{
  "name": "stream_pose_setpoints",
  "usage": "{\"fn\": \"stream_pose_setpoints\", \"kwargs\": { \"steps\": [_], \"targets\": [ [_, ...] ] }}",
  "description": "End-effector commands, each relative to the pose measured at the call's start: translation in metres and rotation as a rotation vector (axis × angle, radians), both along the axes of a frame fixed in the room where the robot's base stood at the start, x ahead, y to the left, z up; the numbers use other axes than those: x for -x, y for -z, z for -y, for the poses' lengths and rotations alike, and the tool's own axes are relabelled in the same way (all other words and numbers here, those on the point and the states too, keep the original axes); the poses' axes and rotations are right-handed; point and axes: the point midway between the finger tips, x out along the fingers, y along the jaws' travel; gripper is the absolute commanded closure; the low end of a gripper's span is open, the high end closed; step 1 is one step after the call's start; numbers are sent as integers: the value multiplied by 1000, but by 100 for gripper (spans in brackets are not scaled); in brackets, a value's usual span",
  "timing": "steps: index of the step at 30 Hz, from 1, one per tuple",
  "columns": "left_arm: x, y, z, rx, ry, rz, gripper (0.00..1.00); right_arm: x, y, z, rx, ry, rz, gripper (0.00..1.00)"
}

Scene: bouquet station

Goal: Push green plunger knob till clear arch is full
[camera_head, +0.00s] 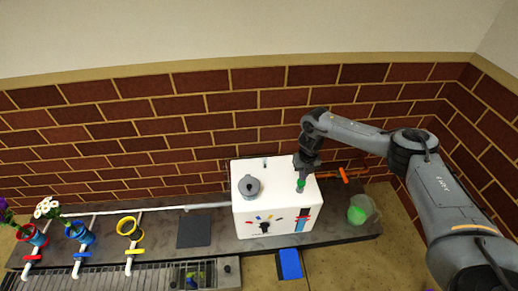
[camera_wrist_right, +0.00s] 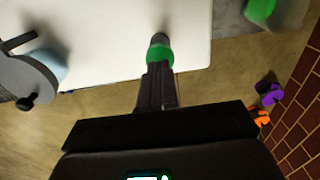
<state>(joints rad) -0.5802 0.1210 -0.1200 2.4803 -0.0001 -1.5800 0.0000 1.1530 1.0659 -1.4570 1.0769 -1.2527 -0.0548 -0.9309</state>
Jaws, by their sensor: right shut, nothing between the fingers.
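The green plunger knob (camera_head: 300,183) is at the right part of the top of the white box (camera_head: 246,214). It also shows in the right wrist view as a green ring (camera_wrist_right: 158,54) with a grey end. My right gripper (camera_head: 302,171) is shut and empty, with its fingertips (camera_wrist_right: 157,72) right at the knob; whether they press on it I cannot tell. I cannot make out the clear arch or its fill. A dial with coloured marks (camera_head: 264,226) and a blue-and-red strip (camera_head: 302,220) are on the box front. My left gripper is not in view.
A grey lidded pot (camera_head: 249,186) is on the box's left top. A clear container with green contents (camera_head: 360,211) stands to the right. An orange valve handle (camera_head: 343,175) is behind. Red, blue and yellow flower holders (camera_head: 129,228) are at left. A brick wall (camera_head: 200,125) closes the back.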

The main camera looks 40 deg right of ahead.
Motion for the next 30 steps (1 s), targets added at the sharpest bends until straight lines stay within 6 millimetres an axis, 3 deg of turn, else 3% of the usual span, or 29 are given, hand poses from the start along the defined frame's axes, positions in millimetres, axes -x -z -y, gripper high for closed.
{"fn": "stream_pose_setpoints", "kwargs": {
  "steps": [14, 30],
  "targets": [
    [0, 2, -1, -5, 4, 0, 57, 0, 3, 0, 0, 0, 0, 100],
    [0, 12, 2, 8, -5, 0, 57, 0, 24, 0, 0, 0, 0, 100]
  ]
}}
